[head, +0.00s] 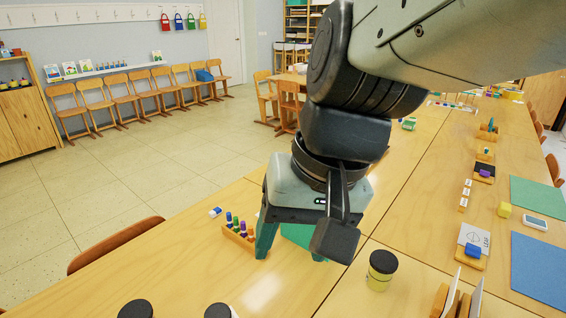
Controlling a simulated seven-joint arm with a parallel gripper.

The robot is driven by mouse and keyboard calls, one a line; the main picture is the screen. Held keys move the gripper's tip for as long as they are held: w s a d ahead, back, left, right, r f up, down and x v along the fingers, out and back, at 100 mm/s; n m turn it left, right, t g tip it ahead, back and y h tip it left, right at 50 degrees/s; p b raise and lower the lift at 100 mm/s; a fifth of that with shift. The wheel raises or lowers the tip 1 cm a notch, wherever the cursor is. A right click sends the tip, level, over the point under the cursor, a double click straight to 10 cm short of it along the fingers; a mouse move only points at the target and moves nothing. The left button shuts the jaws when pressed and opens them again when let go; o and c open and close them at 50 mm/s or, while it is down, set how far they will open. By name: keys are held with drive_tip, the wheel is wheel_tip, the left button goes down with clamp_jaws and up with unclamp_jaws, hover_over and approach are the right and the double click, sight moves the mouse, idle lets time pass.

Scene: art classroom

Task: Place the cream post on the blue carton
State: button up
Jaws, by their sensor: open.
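My gripper (293,246) points down over the near table, its greenish fingers apart. I cannot pick out the cream post; the gripper and arm hide part of the table. No blue carton is plain to see. A small blue and white item (216,211) lies left of the gripper, beyond a wooden peg block. A blue block (473,250) sits on a wooden stand at the right. I cannot tell whether either is the carton.
The wooden block with coloured pegs (239,233) stands close left of my gripper. A black-lidded jar (380,272) stands to its right; two more black lids show at the bottom edge. The table's left front is clear.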

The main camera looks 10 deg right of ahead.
drive_tip(key=s+d+r+t+h, duration=0.1)
drive_tip(key=d+r+t+h, duration=0.1)
drive_tip(key=d+r+t, duration=0.2)
drive_tip(key=shift+s+d+r+h, duration=0.2)
drive_tip(key=shift+d+r+h, duration=0.15)
drive_tip(key=shift+d, duration=0.9)
